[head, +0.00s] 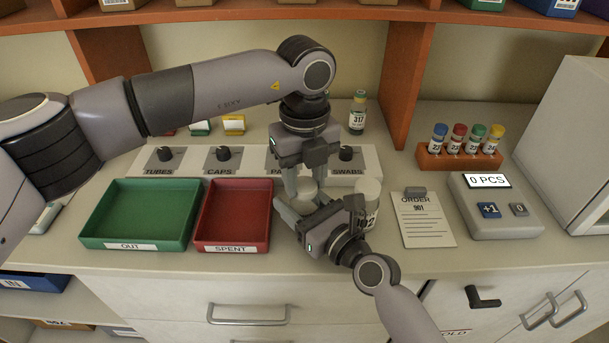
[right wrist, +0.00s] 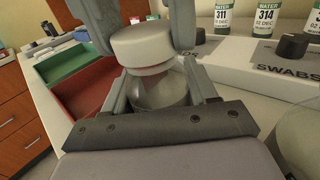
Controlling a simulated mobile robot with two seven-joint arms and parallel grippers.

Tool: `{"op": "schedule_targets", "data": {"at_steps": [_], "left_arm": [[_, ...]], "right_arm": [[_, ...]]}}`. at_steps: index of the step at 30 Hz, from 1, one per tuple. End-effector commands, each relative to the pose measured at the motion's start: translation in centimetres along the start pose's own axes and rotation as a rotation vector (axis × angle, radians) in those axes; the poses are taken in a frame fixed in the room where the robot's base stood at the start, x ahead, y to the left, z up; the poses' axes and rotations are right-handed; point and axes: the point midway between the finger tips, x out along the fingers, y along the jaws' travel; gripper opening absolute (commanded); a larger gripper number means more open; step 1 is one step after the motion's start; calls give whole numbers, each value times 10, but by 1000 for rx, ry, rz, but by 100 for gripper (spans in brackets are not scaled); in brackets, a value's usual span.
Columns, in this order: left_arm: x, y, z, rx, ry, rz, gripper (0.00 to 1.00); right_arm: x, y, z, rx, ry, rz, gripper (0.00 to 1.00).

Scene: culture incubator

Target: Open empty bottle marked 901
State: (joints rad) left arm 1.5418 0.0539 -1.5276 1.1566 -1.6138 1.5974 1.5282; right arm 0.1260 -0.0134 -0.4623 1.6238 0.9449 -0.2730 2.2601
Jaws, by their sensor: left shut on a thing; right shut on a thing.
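A clear, empty-looking bottle (right wrist: 158,92) with a white cap (right wrist: 140,45) stands between my grippers; its label is hidden. My right gripper (head: 292,212) is shut on the bottle's body from the front right. My left gripper (head: 303,186) points down from above, its fingers on either side of the white cap, shut on it. In the right wrist view the cap sits at the bottle's neck; I cannot tell whether it is loose. The order sheet (head: 427,225) reading 901 lies to the right.
A second white-capped bottle (head: 368,190) stands close to the right gripper, label partly hidden. The green OUT tray (head: 140,244) and red SPENT tray (head: 232,246) lie left. A knob panel (head: 258,163) and bottle 317 (head: 358,112) are behind; a counter (head: 495,205) sits right.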

Motion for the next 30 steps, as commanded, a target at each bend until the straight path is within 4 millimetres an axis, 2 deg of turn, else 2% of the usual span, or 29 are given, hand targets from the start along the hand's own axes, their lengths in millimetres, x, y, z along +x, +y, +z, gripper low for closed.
{"op": "schedule_targets", "data": {"at_steps": [9, 15, 30], "left_arm": [[0, 0, 0, -515, 1, 0, 6], [-1, 0, 0, -736, 1, 0, 6], [0, 0, 0, -727, 1, 0, 6]], "right_arm": [[0, -1, -1, -1, 3, -1, 0], [0, 0, -1, -1, 2, -1, 0], [0, 0, -1, -1, 2, 0, 0]]}}
